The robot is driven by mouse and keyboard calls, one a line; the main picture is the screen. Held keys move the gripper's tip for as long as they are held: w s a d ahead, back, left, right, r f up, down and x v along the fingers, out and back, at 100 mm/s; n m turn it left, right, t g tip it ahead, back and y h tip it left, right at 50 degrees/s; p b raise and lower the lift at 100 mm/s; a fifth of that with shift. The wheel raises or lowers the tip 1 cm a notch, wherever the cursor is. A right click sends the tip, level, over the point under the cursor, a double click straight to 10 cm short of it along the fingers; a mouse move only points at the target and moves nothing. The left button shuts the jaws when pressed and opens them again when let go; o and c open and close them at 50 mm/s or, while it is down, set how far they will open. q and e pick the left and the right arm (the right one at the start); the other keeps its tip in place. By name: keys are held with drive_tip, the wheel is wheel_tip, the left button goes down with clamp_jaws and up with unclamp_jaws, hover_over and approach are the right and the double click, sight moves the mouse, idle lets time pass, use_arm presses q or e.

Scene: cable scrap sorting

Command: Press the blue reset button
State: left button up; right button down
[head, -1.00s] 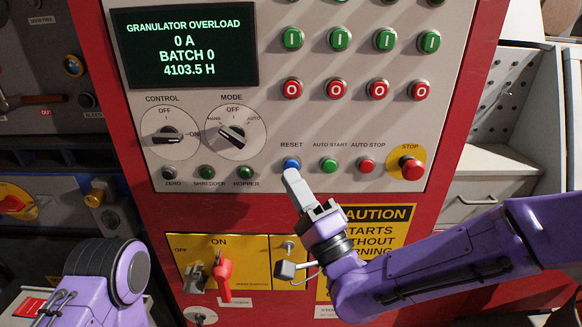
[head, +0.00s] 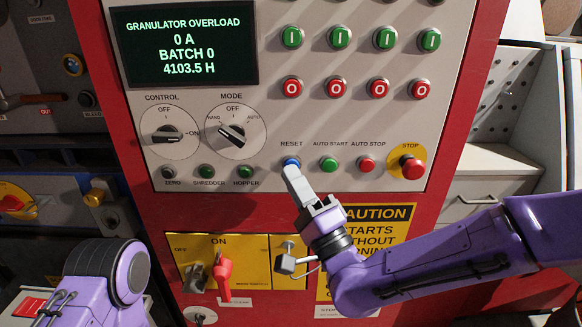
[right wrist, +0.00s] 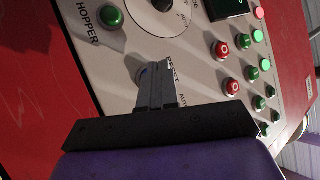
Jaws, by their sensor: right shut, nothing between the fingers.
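The blue reset button (head: 291,161) sits on the grey control panel under the RESET label, and its lower part is hidden by my right gripper. My right gripper (head: 292,172) is shut and empty, with its fingertips at the lower edge of the button. I cannot tell whether they touch it. In the right wrist view the shut fingers (right wrist: 150,73) cover most of the blue button (right wrist: 142,74). The display (head: 185,48) reads GRANULATOR OVERLOAD, 0 A, BATCH 0. My left gripper is out of view.
Right of the reset button are a green auto start button (head: 329,165), a red auto stop button (head: 366,164) and a red stop button (head: 411,168) on yellow. A green hopper button (head: 244,172) is to the left. A red-handled switch (head: 223,272) is below.

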drive_tip(key=shift+w, duration=0.45)
idle(0.6)
drive_tip(key=shift+s, duration=0.1)
drive_tip(key=shift+s+b, duration=0.45)
drive_tip(key=shift+s, duration=0.3)
drive_tip(key=s+b, duration=0.1)
drive_tip(key=s, duration=0.4)
drive_tip(key=shift+b, duration=0.35)
idle(0.4)
